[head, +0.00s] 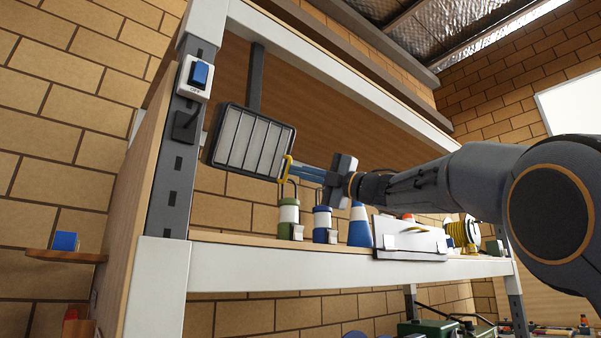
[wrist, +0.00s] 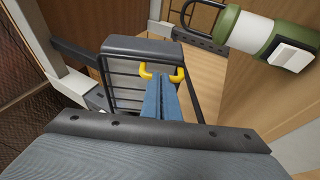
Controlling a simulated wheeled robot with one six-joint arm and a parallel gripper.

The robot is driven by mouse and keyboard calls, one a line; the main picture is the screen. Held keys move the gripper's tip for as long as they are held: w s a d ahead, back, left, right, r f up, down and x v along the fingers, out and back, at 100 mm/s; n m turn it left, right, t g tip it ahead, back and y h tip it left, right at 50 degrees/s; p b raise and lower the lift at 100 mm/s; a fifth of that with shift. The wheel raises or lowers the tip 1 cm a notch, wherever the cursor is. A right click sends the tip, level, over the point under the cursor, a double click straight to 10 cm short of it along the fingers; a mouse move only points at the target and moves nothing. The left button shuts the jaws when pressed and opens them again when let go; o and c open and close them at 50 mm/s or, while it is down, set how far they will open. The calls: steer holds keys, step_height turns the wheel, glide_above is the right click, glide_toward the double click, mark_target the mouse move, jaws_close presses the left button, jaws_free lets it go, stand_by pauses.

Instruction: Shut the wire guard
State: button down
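The wire guard (head: 252,142) is a dark frame with bars over a pale panel, mounted high by the left shelf post. A yellow handle (head: 287,168) stands out at its right edge. In the wrist view the guard's barred face (wrist: 125,82) is seen at a steep angle, with the yellow handle (wrist: 178,75) at its near edge. I cannot tell how far the guard stands from its seat. My gripper (head: 293,168) is at the handle. Its blue fingers (wrist: 160,82) are close together and cover the handle's middle; they look shut on it.
A white switch box with a blue rocker (head: 200,75) is on the post. Below my gripper, a green lantern (head: 289,215), a blue lantern (head: 322,220) and a blue-white cone (head: 360,226) stand on the shelf. A white-faced box (head: 410,243) is beneath my arm.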

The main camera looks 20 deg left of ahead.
steer(key=b+v, duration=0.8)
steer(key=v, duration=0.5)
steer(key=shift+d, duration=0.15)
steer(key=shift+w, duration=0.1)
